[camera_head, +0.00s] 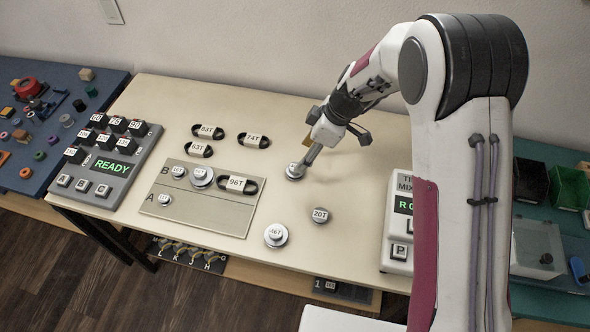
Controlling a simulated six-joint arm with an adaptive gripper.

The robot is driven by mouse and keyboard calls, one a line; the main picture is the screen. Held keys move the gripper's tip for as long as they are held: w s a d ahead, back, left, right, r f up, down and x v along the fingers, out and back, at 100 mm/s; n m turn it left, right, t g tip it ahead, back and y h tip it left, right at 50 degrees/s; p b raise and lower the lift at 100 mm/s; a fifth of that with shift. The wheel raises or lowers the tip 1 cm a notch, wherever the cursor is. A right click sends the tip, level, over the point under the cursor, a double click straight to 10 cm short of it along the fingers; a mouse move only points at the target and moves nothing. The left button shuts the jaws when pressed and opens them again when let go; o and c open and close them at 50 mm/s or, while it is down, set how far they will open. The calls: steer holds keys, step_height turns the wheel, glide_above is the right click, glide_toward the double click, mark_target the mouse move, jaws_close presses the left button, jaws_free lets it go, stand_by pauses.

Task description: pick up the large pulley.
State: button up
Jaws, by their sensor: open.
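Several silver pulleys are in view. One loose pulley (291,173) lies on the table right below my gripper (306,163), partly hidden by it. My gripper is open and points down at this pulley; I cannot tell whether the fingers touch it. A wide pulley with a raised hub (276,236), its label perhaps 36T, lies nearer the front edge. A smaller pulley marked 20T (319,215) lies to its upper right. Another wide pulley (202,178) sits on the beige board (225,217). I cannot tell for certain which one is the large pulley.
Black belts (256,141) lie at the back. Another belt marked 96T (237,184) and small pulleys are on the board. A keypad reading READY (107,168) stands at left. A white device (398,246) stands at right. The table between the 20T pulley and that device is clear.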

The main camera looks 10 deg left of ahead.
mark_target(291, 175)
steer(key=shift+f, duration=0.1)
steer(key=shift+x, duration=1.25)
steer(key=shift+x, duration=2.6)
steer(key=c, duration=1.2)
